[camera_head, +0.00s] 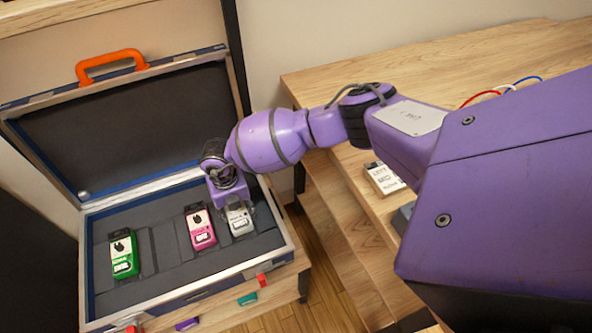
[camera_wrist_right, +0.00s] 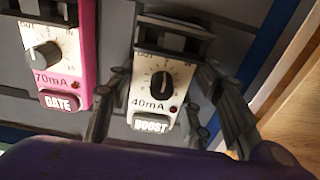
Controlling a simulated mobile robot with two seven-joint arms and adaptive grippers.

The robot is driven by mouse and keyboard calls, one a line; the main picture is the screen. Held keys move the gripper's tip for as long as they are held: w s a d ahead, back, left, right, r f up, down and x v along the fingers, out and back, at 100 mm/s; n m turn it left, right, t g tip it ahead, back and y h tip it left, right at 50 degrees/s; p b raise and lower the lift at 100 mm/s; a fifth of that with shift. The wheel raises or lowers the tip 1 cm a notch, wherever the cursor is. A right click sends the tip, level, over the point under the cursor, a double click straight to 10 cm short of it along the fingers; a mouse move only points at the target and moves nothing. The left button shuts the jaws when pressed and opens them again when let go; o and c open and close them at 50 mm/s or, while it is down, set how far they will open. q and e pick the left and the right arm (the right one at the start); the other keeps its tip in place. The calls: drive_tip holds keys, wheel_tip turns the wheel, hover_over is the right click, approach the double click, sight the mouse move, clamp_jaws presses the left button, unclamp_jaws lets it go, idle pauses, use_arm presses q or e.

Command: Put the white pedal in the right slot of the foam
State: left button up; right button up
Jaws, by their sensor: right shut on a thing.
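The white pedal (camera_head: 239,221), marked BOOST, is at the right end of the dark foam (camera_head: 172,244) in the open case. It also shows in the wrist view (camera_wrist_right: 152,103), upright and face up between the two fingers. My right gripper (camera_head: 232,195) reaches down over it and is shut on its sides. The pedal is over or in the right slot; I cannot tell whether its underside rests on the slot floor. The slot's edges are partly hidden by the fingers and the pedal. My left gripper is not in view.
A pink pedal (camera_head: 200,227) sits close left of the white one, and a green pedal (camera_head: 123,254) sits in the left part of the foam. The case's raised lid (camera_head: 135,125) stands behind. A wooden bench (camera_head: 450,75) with a cream box (camera_head: 384,178) is on the right.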

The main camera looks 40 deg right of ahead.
drive_tip(key=shift+s+a+f, duration=0.1)
drive_tip(key=shift+s+f, duration=0.3)
drive_tip(key=shift+f, duration=0.05)
idle(0.5)
drive_tip(key=o, duration=1.4)
drive_tip(key=shift+c, duration=0.2)
drive_tip(key=shift+o, duration=1.3)
drive_tip(key=shift+w+f, duration=0.1)
drive_tip(key=shift+f, duration=0.05)
drive_tip(key=shift+o, duration=1.4)
drive_tip(key=shift+w+r, duration=0.1)
drive_tip(key=shift+r, duration=0.1)
drive_tip(key=shift+w+r, duration=0.1)
drive_tip(key=shift+r, duration=0.05)
